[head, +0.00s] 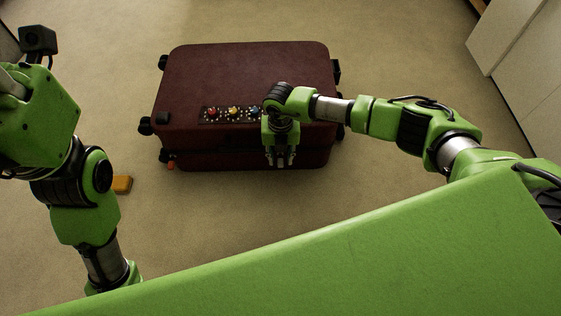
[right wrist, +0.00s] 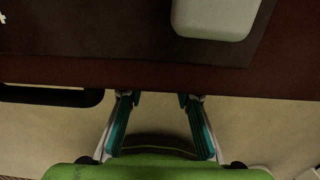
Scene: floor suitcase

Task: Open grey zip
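A maroon suitcase (head: 200,75) lies flat on the carpet. No grey zip pull can be made out for certain in either view. My right gripper (head: 280,160) points down at the suitcase's front side, right of its middle. In the right wrist view its two fingers (right wrist: 160,98) are spread with nothing seen between them. Their tips are at the dark suitcase edge, but I cannot tell whether they touch it. A pale grey rounded block (right wrist: 215,18) shows above the fingers, on a dark panel. My left arm is at the left, with its gripper out of view.
A dark strip with red, yellow and blue knobs (head: 233,113) lies on the lid, left of my right wrist. A small orange-yellow block (head: 122,184) is on the floor. White cabinets (head: 515,50) stand at the upper right. Carpet (head: 200,220) in front is clear.

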